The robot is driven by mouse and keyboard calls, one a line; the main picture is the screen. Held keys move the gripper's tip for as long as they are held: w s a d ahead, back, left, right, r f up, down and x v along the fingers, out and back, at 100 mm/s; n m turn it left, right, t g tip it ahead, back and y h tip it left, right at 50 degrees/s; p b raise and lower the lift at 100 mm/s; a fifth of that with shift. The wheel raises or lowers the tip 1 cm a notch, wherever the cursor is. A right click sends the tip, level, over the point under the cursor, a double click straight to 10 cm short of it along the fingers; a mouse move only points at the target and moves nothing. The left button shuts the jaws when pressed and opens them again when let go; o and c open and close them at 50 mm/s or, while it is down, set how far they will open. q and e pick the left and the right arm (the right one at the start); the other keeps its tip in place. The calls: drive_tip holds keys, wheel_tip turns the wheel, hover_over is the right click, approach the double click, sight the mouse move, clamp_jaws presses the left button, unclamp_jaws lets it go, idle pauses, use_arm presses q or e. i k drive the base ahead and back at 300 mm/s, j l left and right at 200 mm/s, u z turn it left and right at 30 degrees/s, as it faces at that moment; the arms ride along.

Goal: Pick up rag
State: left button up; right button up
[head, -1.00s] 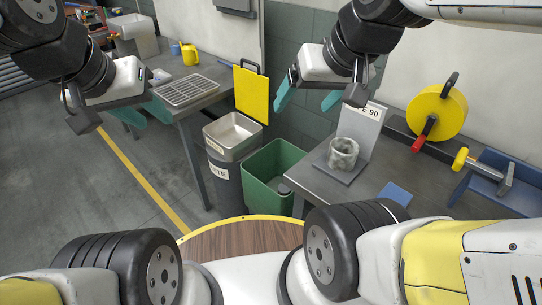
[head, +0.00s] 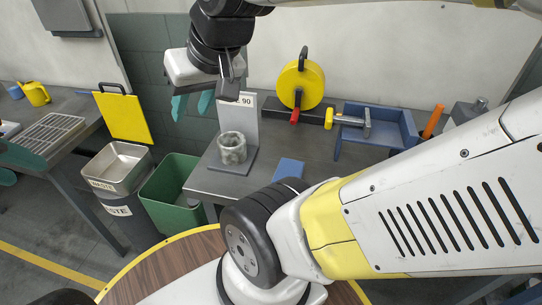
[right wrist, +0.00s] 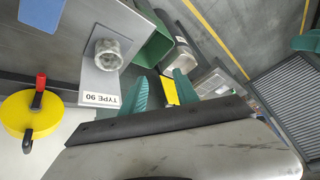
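A flat blue piece (head: 288,168), which looks like the rag, lies on the grey bench near its front edge, partly behind my arm. It also shows at the top left of the right wrist view (right wrist: 42,12). My right gripper (head: 193,105) is open and empty, up and to the left of the blue piece, left of the "TYPE 90" plate. Its teal fingers stand apart in the right wrist view (right wrist: 162,92). My left gripper (head: 12,166) is at the left edge of the head view, fingers apart, far from the blue piece.
The bench (head: 330,152) holds a ridged grey cylinder (head: 232,148) by an upright plate (head: 240,112), a yellow reel (head: 301,84), a yellow-ended tool (head: 348,121) and a blue tray (head: 393,118). A green bin (head: 172,190) and a waste bin (head: 118,168) stand left of the bench.

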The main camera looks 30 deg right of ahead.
sight(286, 167)
drive_tip(key=z, duration=0.4)
drive_tip(key=l+z, duration=0.1)
drive_tip(key=z, duration=0.7)
drive_tip(key=i+z, duration=0.1)
drive_tip(key=z, duration=0.3)
